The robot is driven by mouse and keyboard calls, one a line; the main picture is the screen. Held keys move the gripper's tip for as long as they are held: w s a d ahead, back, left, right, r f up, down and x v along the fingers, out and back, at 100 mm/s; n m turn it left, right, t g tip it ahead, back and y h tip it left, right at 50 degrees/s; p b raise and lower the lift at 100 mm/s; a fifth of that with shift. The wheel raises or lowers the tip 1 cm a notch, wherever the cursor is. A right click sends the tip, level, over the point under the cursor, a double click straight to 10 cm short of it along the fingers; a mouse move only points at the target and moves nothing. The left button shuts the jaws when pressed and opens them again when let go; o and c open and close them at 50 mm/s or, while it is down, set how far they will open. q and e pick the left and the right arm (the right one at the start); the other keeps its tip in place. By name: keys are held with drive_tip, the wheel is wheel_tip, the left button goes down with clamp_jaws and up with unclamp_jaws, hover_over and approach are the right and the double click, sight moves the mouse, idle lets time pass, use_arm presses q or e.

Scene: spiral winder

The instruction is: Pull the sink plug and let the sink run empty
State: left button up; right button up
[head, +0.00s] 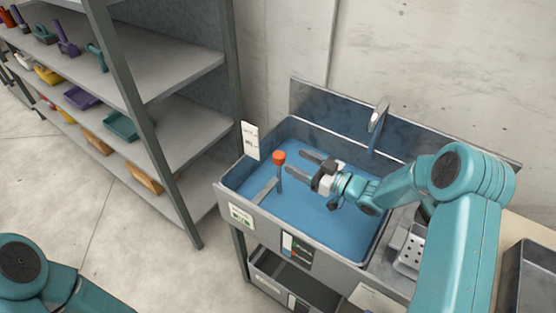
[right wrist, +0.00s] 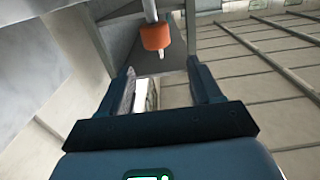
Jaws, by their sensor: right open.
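The metal sink (head: 229,187) holds what looks like blue water (head: 310,208). An orange knob (head: 279,157) on a thin grey stem stands upright from the sink, near its left side. I take it for the plug's handle; the plug itself is hidden below. My right gripper (head: 297,163) is open and empty above the water, its fingers pointing left toward the knob. In the right wrist view the orange knob (right wrist: 155,37) shows ahead of the fingertips, roughly between them, apart from both. My left gripper is out of view.
A faucet (head: 378,115) rises at the sink's back. A small white sign (head: 250,140) stands at the sink's left rim. A perforated metal holder (head: 412,248) sits to the right. Shelving (head: 180,78) with coloured items stands at left. Open floor lies in front of it.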

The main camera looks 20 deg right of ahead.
sight(279, 154)
drive_tip(key=shift+f+b, duration=0.35)
drive_tip(key=shift+f, duration=0.35)
drive_tip(key=p+x, duration=0.1)
drive_tip(key=x, duration=0.6)
drive_tip(key=shift+d+p, duration=0.1)
drive_tip(key=shift+p, duration=0.25)
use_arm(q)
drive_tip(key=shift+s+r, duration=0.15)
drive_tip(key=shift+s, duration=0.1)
use_arm(e)
drive_tip(key=shift+w+a, duration=0.2)
drive_tip(key=shift+a, duration=0.05)
drive_tip(key=shift+c, duration=0.3)
